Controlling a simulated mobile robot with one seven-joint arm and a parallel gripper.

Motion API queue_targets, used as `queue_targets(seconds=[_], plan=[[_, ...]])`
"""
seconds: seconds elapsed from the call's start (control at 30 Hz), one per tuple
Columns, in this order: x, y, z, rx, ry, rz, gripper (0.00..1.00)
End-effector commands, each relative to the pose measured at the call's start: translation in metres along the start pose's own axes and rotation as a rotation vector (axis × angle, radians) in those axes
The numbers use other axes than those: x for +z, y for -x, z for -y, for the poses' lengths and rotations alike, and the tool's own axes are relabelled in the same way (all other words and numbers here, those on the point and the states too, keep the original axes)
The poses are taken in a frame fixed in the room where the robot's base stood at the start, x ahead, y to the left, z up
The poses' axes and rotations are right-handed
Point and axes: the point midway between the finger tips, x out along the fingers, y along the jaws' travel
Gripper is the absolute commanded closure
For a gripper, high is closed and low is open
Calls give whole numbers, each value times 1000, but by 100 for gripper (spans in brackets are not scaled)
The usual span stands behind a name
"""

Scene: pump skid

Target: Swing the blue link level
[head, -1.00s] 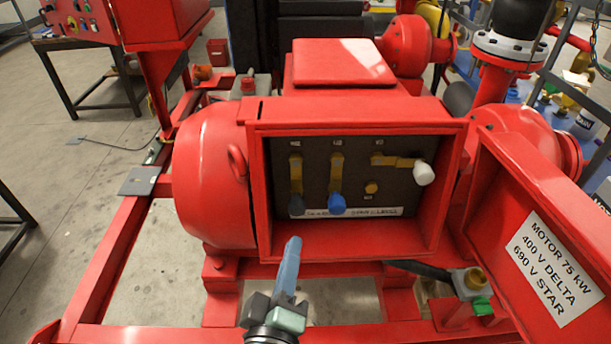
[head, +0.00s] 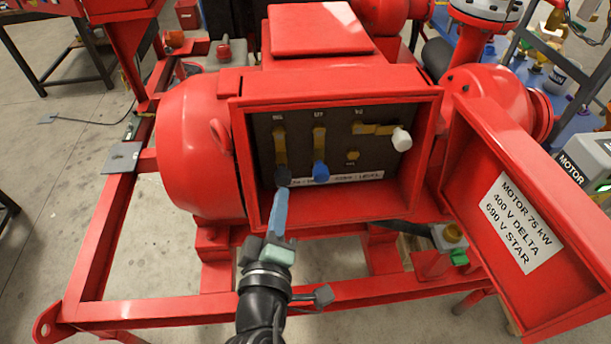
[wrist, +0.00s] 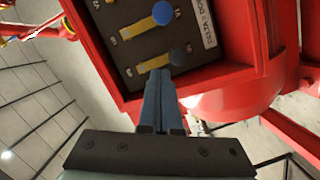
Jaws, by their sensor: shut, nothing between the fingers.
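The blue link (head: 319,145) is a brass-yellow bar hanging straight down in the red terminal box, with a blue knob (head: 320,172) at its lower end. The blue knob also shows in the wrist view (wrist: 163,13). Left of it hangs a link with a dark knob (head: 283,176), seen in the wrist view too (wrist: 178,56). The link with the white knob (head: 401,139) lies level, knob to the right. My gripper (head: 281,195) is shut and empty, its fingertips just below the dark knob; whether they touch it I cannot tell.
The red box frame (head: 436,145) stands out around the links. Its open door (head: 515,220), with a motor label, slants out at the right. A small brass stud (head: 353,155) sits right of the blue link. A white label strip (head: 345,178) runs along the panel bottom.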

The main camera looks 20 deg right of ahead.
Motion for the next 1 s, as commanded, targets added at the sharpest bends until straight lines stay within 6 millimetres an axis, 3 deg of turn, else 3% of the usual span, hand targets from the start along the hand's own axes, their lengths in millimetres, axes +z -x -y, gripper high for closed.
queue_targets(seconds=[0.33,0.4,0.6,1.0], plan=[[0,-66,-4,2,-2,2,100],[16,-66,-3,-1,0,7,100],[35,-70,-2,0,0,3,100],[39,-71,0,1,-1,0,100]])
